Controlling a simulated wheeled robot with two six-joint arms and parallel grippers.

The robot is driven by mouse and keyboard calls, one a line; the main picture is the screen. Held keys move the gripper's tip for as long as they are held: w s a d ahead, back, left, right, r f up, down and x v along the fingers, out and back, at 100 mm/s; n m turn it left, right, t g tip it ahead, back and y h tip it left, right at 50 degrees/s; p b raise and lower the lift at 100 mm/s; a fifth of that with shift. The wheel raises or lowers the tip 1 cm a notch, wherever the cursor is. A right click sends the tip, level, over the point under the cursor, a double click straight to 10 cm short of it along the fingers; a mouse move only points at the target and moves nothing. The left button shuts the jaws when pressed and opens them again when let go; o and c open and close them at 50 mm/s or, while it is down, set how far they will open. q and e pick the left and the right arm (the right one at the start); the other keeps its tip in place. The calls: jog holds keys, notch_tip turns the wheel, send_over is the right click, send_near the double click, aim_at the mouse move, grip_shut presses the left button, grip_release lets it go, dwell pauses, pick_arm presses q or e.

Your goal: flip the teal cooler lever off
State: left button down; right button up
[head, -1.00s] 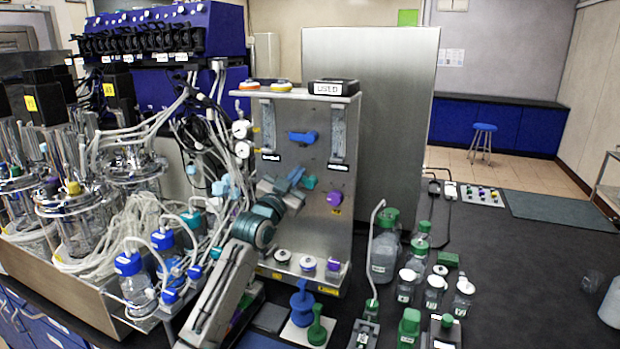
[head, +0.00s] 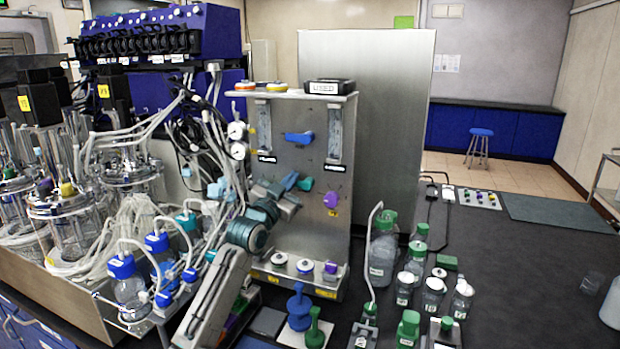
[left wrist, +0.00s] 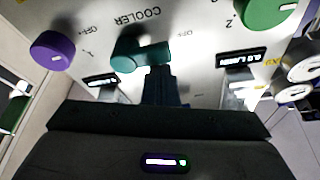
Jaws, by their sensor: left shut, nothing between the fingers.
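The teal cooler lever (head: 306,184) is on the front of the upright steel panel, left of the purple knob (head: 331,200). In the left wrist view the lever (left wrist: 140,54) lies under the COOLER label, its round hub left and its short arm pointing right. My left gripper (head: 290,181) is shut and empty, just left of the lever in the head view. In the left wrist view its dark blue fingertips (left wrist: 160,78) are at the lever's arm; I cannot tell whether they touch it. My right gripper is not in view.
A blue lever (head: 299,137) sits higher on the panel. A green knob (left wrist: 268,10) and small displays flank the cooler lever in the wrist view. Tubed bottles (head: 128,290) stand left of my arm. Capped bottles (head: 383,250) stand right of the panel.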

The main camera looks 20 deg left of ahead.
pick_arm(q)
jog(key=shift+f, duration=0.1)
